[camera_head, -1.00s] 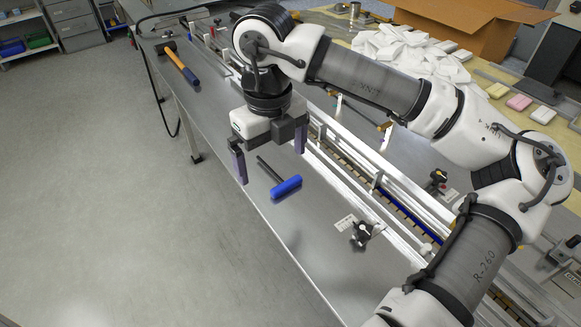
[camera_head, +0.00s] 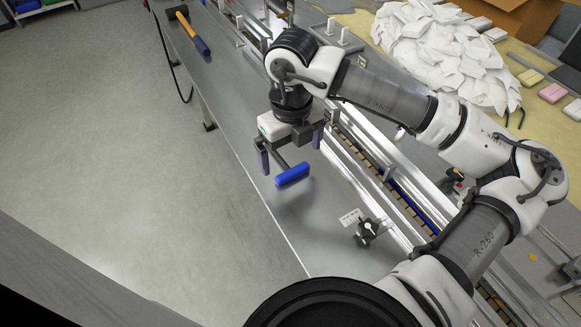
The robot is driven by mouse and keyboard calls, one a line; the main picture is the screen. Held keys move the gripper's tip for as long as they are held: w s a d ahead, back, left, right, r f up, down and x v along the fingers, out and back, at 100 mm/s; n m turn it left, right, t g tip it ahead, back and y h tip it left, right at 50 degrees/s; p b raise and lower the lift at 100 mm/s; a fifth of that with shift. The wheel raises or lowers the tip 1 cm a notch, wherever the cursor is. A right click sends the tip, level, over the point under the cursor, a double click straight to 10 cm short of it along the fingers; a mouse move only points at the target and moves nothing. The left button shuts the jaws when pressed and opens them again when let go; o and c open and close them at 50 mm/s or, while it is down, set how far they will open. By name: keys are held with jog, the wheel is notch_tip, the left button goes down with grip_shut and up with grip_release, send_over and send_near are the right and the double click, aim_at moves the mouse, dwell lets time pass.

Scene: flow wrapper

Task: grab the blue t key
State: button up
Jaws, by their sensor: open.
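The blue T key (camera_head: 293,175) has a thick blue handle and a dark shaft, and it shows over the grey metal worktop. Its shaft points up and left, toward my gripper's left finger. My gripper (camera_head: 290,160) points down with its two dark purple fingers spread apart, so it is open. The key lies just in front of and partly between the fingers in this view. I cannot tell whether a finger touches it. The far end of the shaft is partly hidden near the left finger and gripper body. A blurred dark patch shows on the worktop below the handle.
The metal worktop (camera_head: 255,225) has bare room in front of the key. Machine rails (camera_head: 385,180) run along its right side. A black knob (camera_head: 367,231) stands at lower right. A hammer (camera_head: 193,32) lies at the far left. White packets (camera_head: 440,55) are heaped behind.

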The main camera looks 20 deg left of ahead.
aim_at(291, 174)
jog(key=shift+w+a+f+p, duration=0.15)
jog(key=shift+f+p, duration=0.35)
jog(key=shift+f, duration=0.8)
jog(key=shift+w+a+f+p, duration=0.1)
jog(key=shift+f+p, duration=0.4)
jog(key=shift+f, duration=0.8)
jog(key=c, duration=1)
jog(key=shift+c, duration=0.2)
jog(key=shift+r, duration=0.15)
